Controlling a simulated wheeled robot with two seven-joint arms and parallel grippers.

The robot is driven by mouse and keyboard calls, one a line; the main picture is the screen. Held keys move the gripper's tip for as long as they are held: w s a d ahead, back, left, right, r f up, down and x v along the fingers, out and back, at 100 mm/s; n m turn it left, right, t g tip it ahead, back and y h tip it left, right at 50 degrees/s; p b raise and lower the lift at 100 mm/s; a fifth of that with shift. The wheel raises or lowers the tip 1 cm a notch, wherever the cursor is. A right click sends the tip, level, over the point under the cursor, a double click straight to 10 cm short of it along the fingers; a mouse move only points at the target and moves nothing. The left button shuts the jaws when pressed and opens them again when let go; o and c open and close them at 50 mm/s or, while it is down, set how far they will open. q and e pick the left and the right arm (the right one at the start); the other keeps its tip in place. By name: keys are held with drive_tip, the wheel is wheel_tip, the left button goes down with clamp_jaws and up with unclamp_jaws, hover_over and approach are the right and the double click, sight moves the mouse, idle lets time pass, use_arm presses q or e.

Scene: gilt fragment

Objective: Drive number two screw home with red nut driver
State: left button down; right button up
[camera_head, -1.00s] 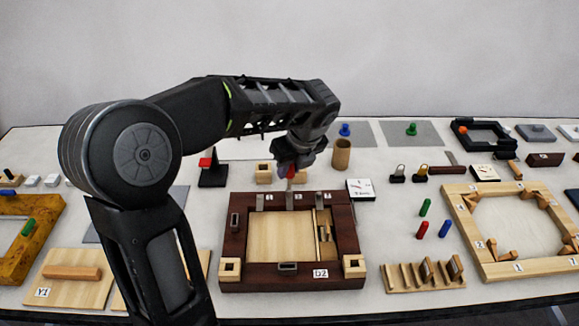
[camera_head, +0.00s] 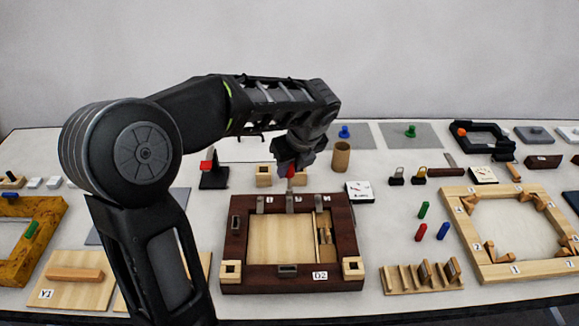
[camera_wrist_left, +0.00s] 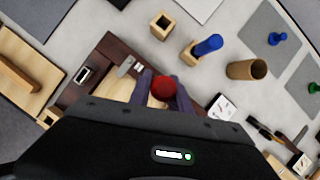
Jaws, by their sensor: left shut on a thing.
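My left gripper (camera_head: 291,168) is shut on the red nut driver (camera_head: 291,173), above the back rail of the dark wooden frame (camera_head: 233,272) labelled D2. The driver's round red top (camera_wrist_left: 162,85) shows between the fingers in the left wrist view. Its grey shaft points down at the middle of several metal tabs (camera_head: 290,203) on that rail. The number two screw cannot be made out; the driver covers that spot, and I cannot tell whether the tip touches it. My right gripper is not in view.
Wooden blocks (camera_head: 264,174) stand behind the frame; one holds a blue-handled tool (camera_wrist_left: 207,46). A wooden cup (camera_head: 341,155) and a white dial (camera_head: 360,192) are close on the right. A black stand with a red top (camera_head: 206,165) is at left. Loose pegs (camera_head: 422,230) lie further right.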

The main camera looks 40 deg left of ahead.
use_arm(q)
drive_tip(key=shift+r+p, duration=1.4)
drive_tip(key=shift+r, duration=0.35)
